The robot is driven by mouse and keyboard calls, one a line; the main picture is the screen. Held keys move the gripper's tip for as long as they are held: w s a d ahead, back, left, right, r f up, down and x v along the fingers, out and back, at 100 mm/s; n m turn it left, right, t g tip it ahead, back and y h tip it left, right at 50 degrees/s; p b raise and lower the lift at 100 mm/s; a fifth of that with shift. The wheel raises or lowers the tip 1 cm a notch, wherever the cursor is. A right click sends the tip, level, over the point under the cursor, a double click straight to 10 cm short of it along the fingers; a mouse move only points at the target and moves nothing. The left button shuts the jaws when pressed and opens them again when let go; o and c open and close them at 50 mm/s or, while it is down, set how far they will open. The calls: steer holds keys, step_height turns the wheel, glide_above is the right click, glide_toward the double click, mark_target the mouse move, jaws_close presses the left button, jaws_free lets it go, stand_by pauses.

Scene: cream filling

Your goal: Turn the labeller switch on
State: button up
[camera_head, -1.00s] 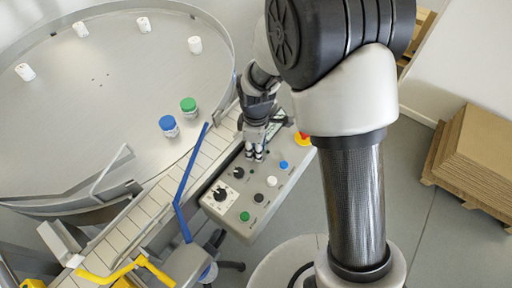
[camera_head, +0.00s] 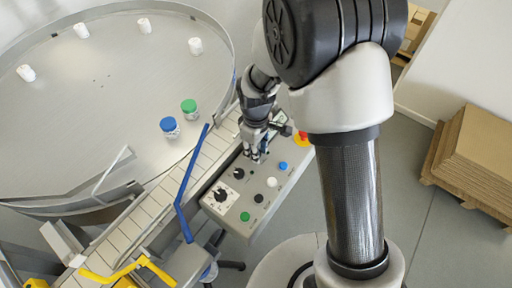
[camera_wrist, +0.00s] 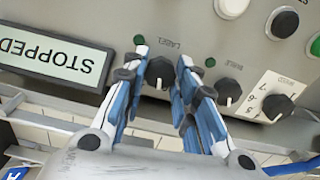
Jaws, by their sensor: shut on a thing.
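The labeller switch (camera_wrist: 160,72) is a small black rotary knob with a pale pointer mark, below a faint label that seems to read LABEL, on the grey control panel (camera_head: 228,207). In the wrist view its pointer is toward the bottom of the picture. My gripper (camera_wrist: 162,77) has a blue-and-grey finger on each side of the knob and is shut on it. In the head view my gripper (camera_head: 258,156) is at the panel's upper part, and its fingers hide the knob. A small dark green lamp (camera_wrist: 138,39) is beside the switch.
A second knob (camera_wrist: 228,92) and a numbered dial (camera_wrist: 277,107) are to the right. A display (camera_wrist: 50,59) reads STOPPED. The panel also has a blue button (camera_head: 283,165), a white button (camera_head: 271,182) and a red emergency stop (camera_head: 303,138). A conveyor (camera_head: 150,205) runs alongside.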

steer(key=m, duration=0.4)
steer(key=shift+m+p, duration=0.3)
steer(key=shift+p, duration=0.1)
steer(key=shift+m+p, duration=0.3)
steer(key=shift+m, duration=1.5)
steer(key=o, duration=1.1)
step_height(320, 180, up, 12)
